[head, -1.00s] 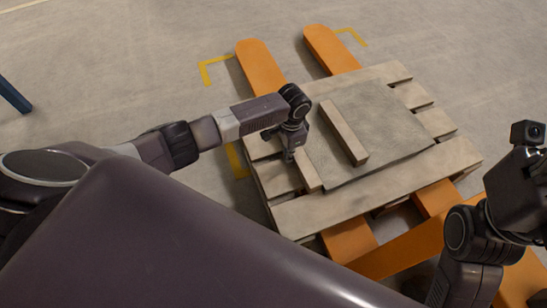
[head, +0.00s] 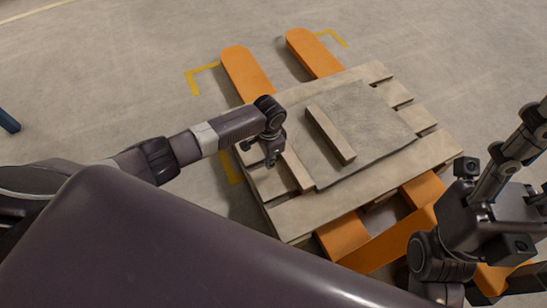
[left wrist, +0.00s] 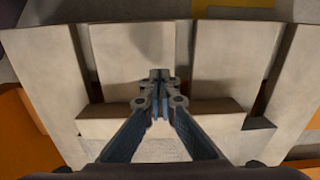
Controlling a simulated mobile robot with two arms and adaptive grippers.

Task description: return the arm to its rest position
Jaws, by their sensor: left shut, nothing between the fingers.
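My left arm (head: 185,150) reaches in from the left in the head view. Its gripper (head: 271,162) points down over the left edge of the wooden pallet (head: 290,220). In the left wrist view the fingers (left wrist: 160,78) are shut together with nothing between them, seen against the pallet's slats. A wooden bar (head: 297,170) lies just right of the gripper and runs across the left wrist view (left wrist: 215,120). My right arm (head: 465,220) is folded at the right edge of the head view. I cannot make out its fingers.
The pallet rests on orange forks (head: 247,75). A grey mat (head: 375,130) covers part of the pallet, with another wooden bar (head: 330,135) on it. Yellow floor marks (head: 192,80) lie behind.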

